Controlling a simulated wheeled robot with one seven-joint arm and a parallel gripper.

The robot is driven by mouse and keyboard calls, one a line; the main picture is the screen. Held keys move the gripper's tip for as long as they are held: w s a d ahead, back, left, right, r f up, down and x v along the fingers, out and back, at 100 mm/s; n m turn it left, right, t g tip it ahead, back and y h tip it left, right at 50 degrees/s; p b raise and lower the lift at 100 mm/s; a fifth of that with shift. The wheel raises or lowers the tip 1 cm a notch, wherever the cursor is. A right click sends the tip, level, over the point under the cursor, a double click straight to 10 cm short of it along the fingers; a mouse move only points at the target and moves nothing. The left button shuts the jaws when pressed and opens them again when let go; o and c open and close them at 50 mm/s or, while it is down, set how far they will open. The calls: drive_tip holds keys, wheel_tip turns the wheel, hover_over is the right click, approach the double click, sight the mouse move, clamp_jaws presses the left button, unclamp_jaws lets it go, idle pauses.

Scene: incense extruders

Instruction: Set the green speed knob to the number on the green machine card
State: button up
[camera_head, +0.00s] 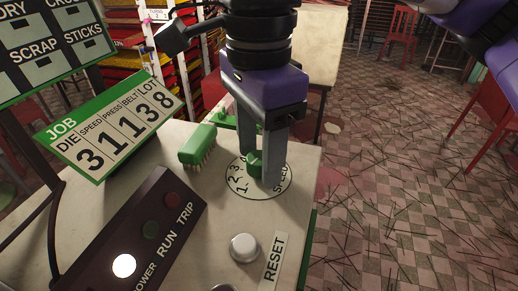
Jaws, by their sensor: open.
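The green speed knob (255,162) sits on a white round dial (240,186) printed with numbers and "SPEED". The numbers 1, 2 and 3 show on the dial's left side; my gripper covers other marks. My gripper (261,172) points down over the dial, open, its two fingers around the knob. I cannot tell whether they touch it. The knob's pointing direction is partly hidden. The green-edged job card (118,127) stands at the left and reads 3, 1, 1, 3, 8 under DIE, SPEED, PRESS, BELT, LOT; the SPEED number is 1.
A green brush (198,145) lies left of the dial. A dark panel (135,236) with a lit white power lamp and RUN and TRIP lamps is in front. A silver button (244,247) stands beside the RESET label (274,262). Sticks litter the floor at right.

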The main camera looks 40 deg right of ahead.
sight(260, 158)
drive_tip(key=shift+r, duration=0.15)
wheel_tip(260, 158, up, 8)
drive_tip(key=shift+f+p, duration=0.25)
drive_tip(key=shift+p, duration=0.1)
idle(0.5)
